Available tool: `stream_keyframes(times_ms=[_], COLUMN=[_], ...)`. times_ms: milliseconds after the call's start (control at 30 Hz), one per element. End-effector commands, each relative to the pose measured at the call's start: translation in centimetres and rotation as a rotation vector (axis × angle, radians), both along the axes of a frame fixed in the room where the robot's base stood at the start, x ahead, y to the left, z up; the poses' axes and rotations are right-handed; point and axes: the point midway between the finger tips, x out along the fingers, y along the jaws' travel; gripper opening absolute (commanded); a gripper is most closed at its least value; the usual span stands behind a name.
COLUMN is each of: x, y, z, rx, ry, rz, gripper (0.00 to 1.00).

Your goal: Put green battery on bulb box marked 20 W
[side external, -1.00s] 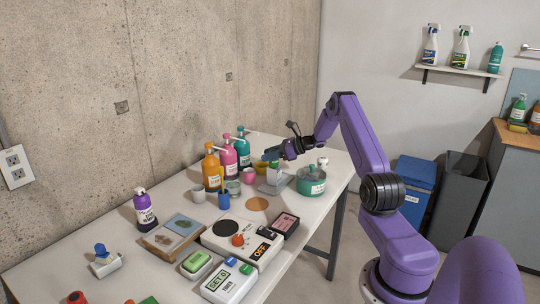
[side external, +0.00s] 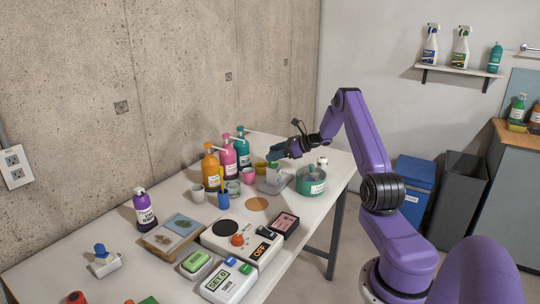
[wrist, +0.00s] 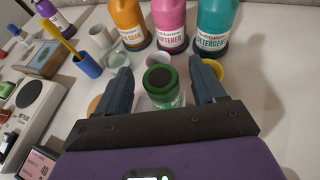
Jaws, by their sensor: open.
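My gripper (wrist: 163,88) is open, its two dark fingers spread apart. In the wrist view a green cylinder with a dark round top (wrist: 160,82), probably the green battery, shows between the fingers; I cannot tell whether it is at fingertip depth. In the side view my gripper (side external: 278,152) is above a pale object (side external: 272,187) with a small green part (side external: 274,166) on top. A small dark box with a pink face (side external: 285,222) lies on the table; in the wrist view its label (wrist: 40,163) seems to read 40. I cannot make out a 20 W marking.
Orange (side external: 211,168), pink (side external: 242,150) and teal (side external: 224,148) pump bottles stand behind the gripper. A green pot (side external: 311,181) is close on the right. A blue cup (side external: 224,199), white mug (side external: 198,193) and glass (side external: 233,187) crowd the left.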

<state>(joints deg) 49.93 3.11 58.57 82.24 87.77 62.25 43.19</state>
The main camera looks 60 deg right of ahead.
Motion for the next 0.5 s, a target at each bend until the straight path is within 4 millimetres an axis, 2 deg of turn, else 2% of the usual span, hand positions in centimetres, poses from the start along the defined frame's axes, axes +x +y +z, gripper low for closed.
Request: stream_keyframes(times_ms=[300, 500], x=[-5.6, -7.7], y=[-2.2, -2.9], z=[2.5, 3.4], rx=[-0.001, -0.001], ry=[0.000, 0.000], rz=[-0.005, -0.003], gripper=[0.69, 0.69])
